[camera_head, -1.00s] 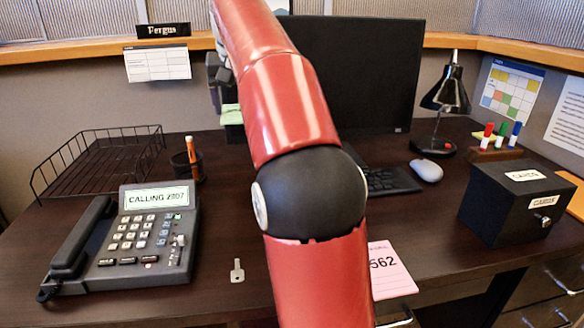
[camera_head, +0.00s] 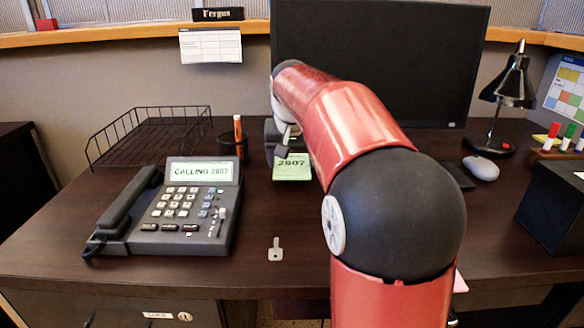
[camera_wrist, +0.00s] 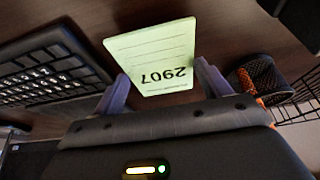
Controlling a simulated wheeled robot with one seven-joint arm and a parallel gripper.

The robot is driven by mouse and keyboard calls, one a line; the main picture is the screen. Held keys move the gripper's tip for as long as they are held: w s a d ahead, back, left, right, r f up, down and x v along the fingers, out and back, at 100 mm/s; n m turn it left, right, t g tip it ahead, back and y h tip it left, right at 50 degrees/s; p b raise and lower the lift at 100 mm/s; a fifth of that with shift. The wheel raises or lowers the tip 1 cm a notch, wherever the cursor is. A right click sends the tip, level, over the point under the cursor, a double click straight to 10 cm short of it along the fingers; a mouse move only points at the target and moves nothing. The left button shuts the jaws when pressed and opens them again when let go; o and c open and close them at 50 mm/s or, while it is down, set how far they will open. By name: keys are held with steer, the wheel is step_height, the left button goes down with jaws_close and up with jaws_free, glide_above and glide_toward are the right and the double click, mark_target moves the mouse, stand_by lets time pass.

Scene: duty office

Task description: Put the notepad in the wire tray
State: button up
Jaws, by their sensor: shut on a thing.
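The notepad is a pale green pad (camera_head: 292,168) marked with a number. It also shows in the wrist view (camera_wrist: 152,48), between the two fingers of my gripper (camera_wrist: 162,76). My gripper is shut on its near edge. In the head view my gripper (camera_head: 284,150) is partly hidden by my arm, with the pad just below it, right of the pen cup. I cannot tell how far the pad is above the desk. The black wire tray (camera_head: 150,140) stands at the back left of the desk and looks empty.
A pen cup (camera_head: 233,148) stands between the tray and my gripper. A desk phone (camera_head: 180,208) sits in front of the tray. A small key (camera_head: 275,250) lies near the front edge. The monitor (camera_head: 400,60) is behind my arm; a lamp (camera_head: 512,85) is at right.

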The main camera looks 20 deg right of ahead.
steer(key=shift+f, duration=1)
steer(key=o, duration=1)
steer(key=shift+f, duration=0.1)
